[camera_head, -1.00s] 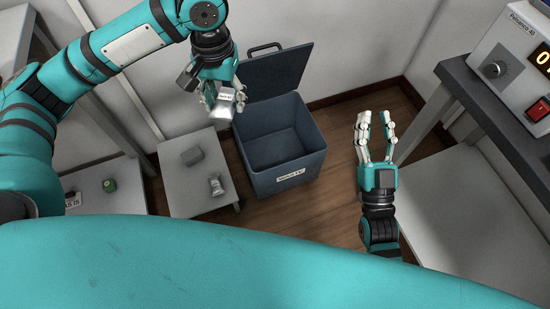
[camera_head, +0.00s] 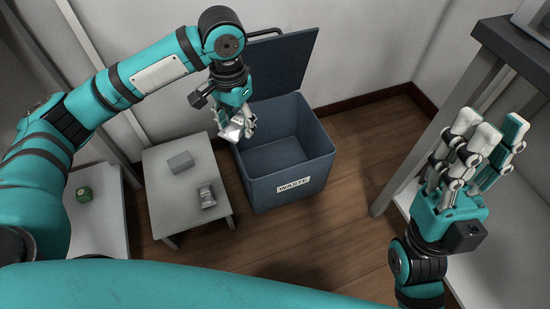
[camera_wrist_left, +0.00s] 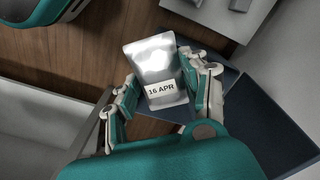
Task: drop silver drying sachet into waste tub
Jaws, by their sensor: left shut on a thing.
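A silver sachet (camera_head: 232,131) is held between the fingers of my left gripper (camera_head: 236,124), which is shut on it. In the left wrist view the sachet (camera_wrist_left: 155,58) has a white label reading "16 APR". The blue-grey waste tub (camera_head: 258,187) stands on the floor, labelled WASTE, with its lid up at the back. In the head view the sachet overlaps the tub's left rim; its exact height above it is hard to tell. My right gripper (camera_head: 490,132) is empty, fingers up and apart, at the right.
A low pale table (camera_head: 160,213) left of the tub carries a grey block (camera_head: 180,162) and a small silvery packet (camera_head: 206,196). A green item (camera_head: 84,194) lies on another surface further left. A dark-topped bench (camera_head: 500,45) stands at right. Floor right of the tub is clear.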

